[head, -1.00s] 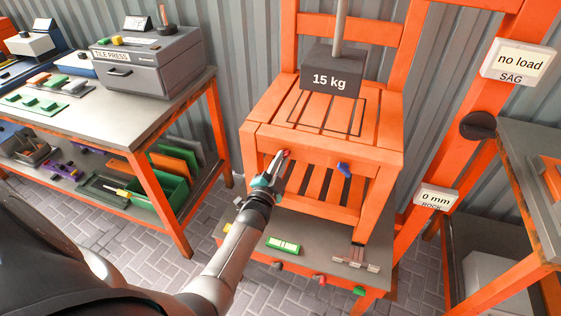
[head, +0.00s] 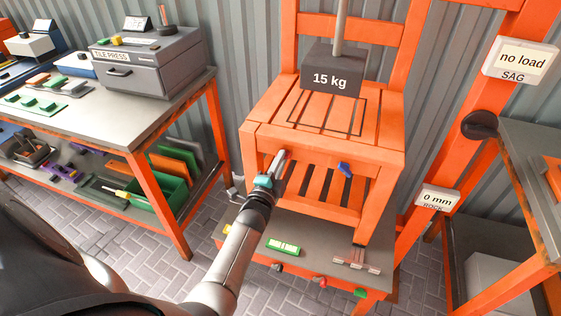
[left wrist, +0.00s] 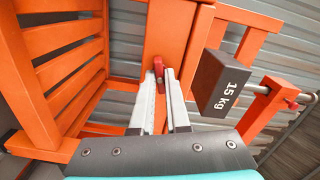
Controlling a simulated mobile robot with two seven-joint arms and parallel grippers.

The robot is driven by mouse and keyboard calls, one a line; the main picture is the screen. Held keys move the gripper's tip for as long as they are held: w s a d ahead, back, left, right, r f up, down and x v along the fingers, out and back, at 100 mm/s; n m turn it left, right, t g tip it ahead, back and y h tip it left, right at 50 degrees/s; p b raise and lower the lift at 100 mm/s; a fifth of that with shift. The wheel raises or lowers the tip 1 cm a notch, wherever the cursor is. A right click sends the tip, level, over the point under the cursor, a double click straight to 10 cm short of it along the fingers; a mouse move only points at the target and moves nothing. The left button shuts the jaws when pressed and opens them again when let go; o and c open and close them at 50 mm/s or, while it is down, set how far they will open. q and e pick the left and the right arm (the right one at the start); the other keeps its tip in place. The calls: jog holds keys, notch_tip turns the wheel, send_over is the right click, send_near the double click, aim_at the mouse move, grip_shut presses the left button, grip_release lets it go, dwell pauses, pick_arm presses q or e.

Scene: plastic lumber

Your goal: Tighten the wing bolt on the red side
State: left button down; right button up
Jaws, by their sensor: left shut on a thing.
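The red wing bolt (left wrist: 158,68) is on the front of the orange chair, below the seat. My left gripper (left wrist: 160,84) is shut on it, with one finger on each side of its wing. In the head view my left gripper (head: 283,158) reaches up to the chair's left front, and its fingers hide most of the bolt. The blue wing bolt (head: 344,168) is on the right of the same orange chair (head: 270,134), with nothing touching it. My right gripper is not in view.
A 15 kg weight (head: 332,75) rests on the seat. The chair stands on a grey platform (head: 315,247) with a green level (head: 284,246) on it. A workbench (head: 150,110) is at the left. Signs read "no load" (head: 520,61) and "0 mm" (head: 437,199).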

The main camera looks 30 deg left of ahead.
pick_arm(q)
jog(key=shift+m, duration=0.3)
jog(key=shift+m+b, duration=0.4)
jog(key=shift+m, duration=0.7)
jog(key=c, duration=0.9)
grip_release()
jog(key=p+v, duration=0.2)
jog(key=v, duration=1.3)
jog(key=shift+s+d, duration=0.1)
jog(key=shift+s, duration=0.05)
